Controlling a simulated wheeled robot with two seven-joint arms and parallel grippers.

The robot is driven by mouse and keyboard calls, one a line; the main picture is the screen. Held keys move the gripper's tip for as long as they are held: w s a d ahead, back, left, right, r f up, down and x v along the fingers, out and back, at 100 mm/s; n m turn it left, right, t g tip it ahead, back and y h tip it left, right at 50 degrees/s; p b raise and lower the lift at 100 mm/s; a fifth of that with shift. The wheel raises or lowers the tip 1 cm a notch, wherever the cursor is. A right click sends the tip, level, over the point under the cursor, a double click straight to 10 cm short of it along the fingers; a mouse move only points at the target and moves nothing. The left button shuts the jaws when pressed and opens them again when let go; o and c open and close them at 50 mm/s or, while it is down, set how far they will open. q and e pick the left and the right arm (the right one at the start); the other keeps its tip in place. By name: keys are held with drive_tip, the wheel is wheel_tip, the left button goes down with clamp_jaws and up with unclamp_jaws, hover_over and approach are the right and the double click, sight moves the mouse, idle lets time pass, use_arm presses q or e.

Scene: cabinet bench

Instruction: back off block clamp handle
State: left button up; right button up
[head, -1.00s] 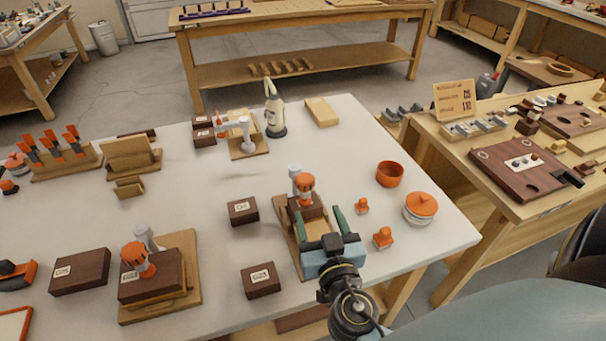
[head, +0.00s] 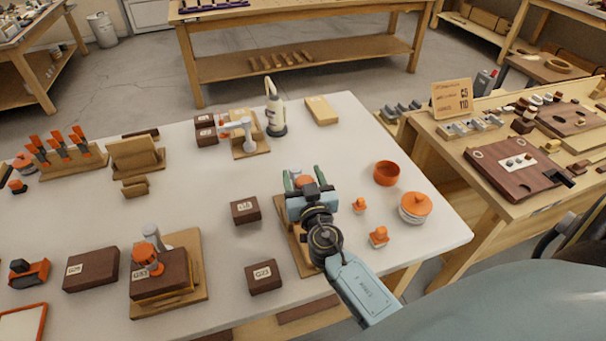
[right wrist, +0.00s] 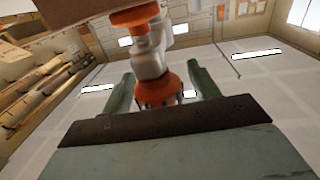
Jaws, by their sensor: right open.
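The block clamp, grey-white with an orange handle (head: 304,181), stands on a wooden board (head: 306,262) at the right part of the bench. My right gripper (head: 303,172) is over it and hides most of the clamp and its block. In the right wrist view the orange handle (right wrist: 158,92) lies between the two green fingers of the open gripper (right wrist: 160,85), with gaps on both sides. The clamp's pale body (right wrist: 150,58) and another orange part (right wrist: 135,15) rise above it. A brown block (right wrist: 65,12) fills the top left. My left gripper is not in view.
A second clamp (head: 148,258) holds a brown block on another board at the left. Loose brown blocks (head: 245,211) (head: 264,277) lie left of my gripper. Orange knobs (head: 378,237), an orange bowl (head: 386,173) and a lidded pot (head: 415,208) stand at the right.

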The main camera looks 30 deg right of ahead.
drive_tip(key=c, duration=1)
drive_tip(key=shift+o, duration=0.2)
